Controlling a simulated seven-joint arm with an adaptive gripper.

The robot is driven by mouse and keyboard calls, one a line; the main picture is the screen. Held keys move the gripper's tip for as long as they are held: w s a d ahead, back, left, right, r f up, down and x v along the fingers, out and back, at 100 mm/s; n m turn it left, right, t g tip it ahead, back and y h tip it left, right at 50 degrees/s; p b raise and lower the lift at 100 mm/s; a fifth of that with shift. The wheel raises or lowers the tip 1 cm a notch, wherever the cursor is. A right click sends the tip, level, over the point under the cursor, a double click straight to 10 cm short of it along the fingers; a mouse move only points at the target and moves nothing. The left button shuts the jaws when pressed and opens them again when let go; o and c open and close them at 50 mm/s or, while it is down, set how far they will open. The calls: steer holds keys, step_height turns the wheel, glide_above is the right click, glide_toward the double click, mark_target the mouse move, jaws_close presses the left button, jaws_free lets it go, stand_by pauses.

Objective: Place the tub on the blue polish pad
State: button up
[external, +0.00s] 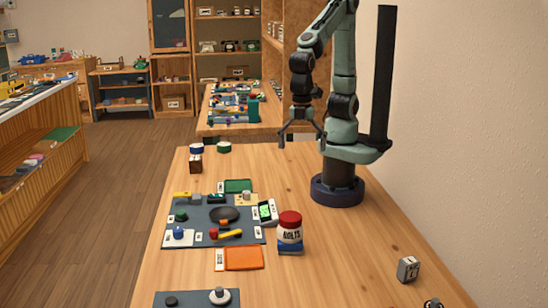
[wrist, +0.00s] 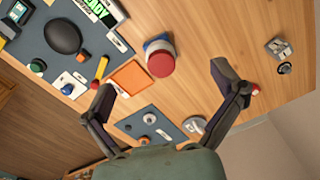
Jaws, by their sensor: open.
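The tub (external: 290,232) is a white jar with a red lid and a dark "BOLTS" label.
An orange tray (external: 243,258) lies left of the tub. A dark mat (external: 205,238) with several tools is farther left, with a phone-like device (external: 267,212) by its edge. A small grey box (external: 408,269) stands at right. The table between tub and box is clear.

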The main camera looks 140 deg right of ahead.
steer(key=s+r+m, duration=0.1)
steer(key=s, duration=0.5)
steer(key=s+d+r+m, duration=0.1)
steer(key=s+m, duration=0.1)
steer(key=s, duration=0.4)
steer(key=shift+s+d+r+m, duration=0.2)
steer(key=shift+d+r+m, duration=0.05)
steer(key=shift+r+m, duration=0.1)
